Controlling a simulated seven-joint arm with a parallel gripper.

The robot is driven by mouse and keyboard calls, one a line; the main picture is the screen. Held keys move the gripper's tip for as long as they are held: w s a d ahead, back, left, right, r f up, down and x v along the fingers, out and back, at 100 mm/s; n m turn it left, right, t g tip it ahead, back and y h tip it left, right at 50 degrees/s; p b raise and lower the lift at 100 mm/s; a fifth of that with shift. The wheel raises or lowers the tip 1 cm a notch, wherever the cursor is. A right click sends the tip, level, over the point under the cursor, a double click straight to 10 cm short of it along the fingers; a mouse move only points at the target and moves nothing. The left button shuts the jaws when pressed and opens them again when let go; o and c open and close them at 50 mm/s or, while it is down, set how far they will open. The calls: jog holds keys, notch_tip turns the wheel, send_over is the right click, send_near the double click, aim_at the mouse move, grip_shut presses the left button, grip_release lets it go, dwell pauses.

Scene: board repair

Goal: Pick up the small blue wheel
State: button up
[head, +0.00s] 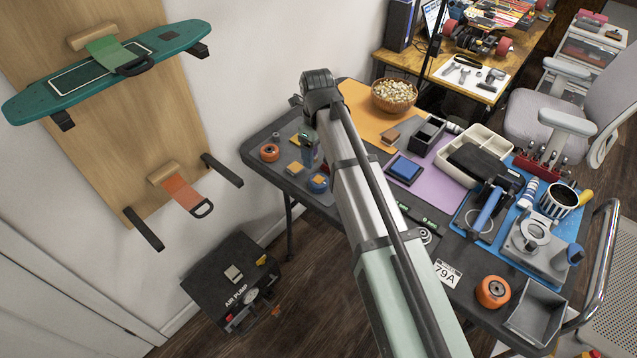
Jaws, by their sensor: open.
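My arm rises from the bottom right and bends at a joint above the table. The part beyond that joint is mostly hidden behind the arm. I cannot make out my gripper or its fingertips, nor how far they are from the wheel. Nothing clearly touches the wheel.
A larger orange wheel (492,292) and grey tray (537,313) are at the right front. A wooden bowl (394,95) stands behind.

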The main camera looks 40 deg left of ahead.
aim_at(319, 180)
jog(key=shift+w+d+f, duration=0.1)
jog(key=shift+f, duration=5.75)
jog(key=shift+c, duration=0.2)
jog(key=c, duration=0.8)
